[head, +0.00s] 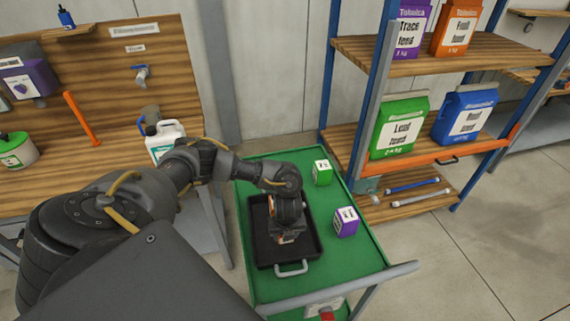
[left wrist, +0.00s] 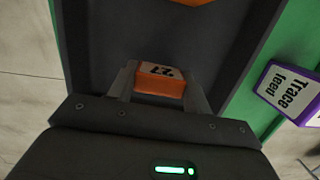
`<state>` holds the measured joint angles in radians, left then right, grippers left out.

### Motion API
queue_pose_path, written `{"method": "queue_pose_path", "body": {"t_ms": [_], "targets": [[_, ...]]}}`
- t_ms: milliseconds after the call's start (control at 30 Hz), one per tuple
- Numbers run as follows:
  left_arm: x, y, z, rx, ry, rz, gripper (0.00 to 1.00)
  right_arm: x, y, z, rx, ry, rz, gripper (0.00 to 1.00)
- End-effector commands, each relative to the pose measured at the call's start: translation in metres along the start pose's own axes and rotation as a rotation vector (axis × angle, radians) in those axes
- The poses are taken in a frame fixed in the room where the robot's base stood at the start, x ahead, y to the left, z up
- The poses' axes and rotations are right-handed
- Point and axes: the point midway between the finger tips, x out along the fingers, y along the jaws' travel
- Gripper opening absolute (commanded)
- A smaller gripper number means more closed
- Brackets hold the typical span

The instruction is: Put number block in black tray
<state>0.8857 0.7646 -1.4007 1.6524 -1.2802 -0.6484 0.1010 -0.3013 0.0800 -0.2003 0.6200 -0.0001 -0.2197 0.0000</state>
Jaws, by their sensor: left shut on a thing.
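The number block is orange with a white top face bearing dark digits; in the left wrist view the block (left wrist: 160,82) sits between my left gripper's fingers (left wrist: 158,90). In the head view my left gripper (head: 288,236) points down over the black tray (head: 262,252), shut on the block, which is partly hidden. The black tray (left wrist: 95,40) lies below it in the wrist view; I cannot tell whether the block touches its floor. Another orange thing (left wrist: 190,2) shows at the top edge there, mostly cut off. My right gripper is not in view.
A green box (head: 322,172) and a purple box (head: 345,222) stand right of the tray. A shelf with feed bags is at the right, and a wooden bench with a white jug (head: 165,138) at the left.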

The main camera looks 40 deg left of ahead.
Motion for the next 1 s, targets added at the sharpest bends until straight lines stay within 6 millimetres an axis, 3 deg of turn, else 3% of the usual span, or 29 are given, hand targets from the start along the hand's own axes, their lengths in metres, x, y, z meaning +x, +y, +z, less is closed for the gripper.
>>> {"method": "queue_pose_path", "body": {"t_ms": [167, 567, 600, 733, 1000], "targets": [[0.023, 0.003, -0.003, -0.002, -0.001, 0.004, 0.24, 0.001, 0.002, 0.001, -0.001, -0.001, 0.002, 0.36], [0.028, 0.003, -0.003, 0.0, -0.001, 0.003, 0.24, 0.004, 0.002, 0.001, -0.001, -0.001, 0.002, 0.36], [0.028, 0.003, -0.003, 0.0, -0.001, 0.003, 0.52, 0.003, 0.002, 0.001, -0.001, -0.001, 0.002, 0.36], [0.027, 0.003, -0.003, 0.0, -0.001, 0.003, 0.69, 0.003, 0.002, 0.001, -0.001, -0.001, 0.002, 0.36], [0.027, 0.003, -0.003, 0.0, -0.001, 0.003, 0.71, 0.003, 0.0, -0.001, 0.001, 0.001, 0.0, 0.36]]}}
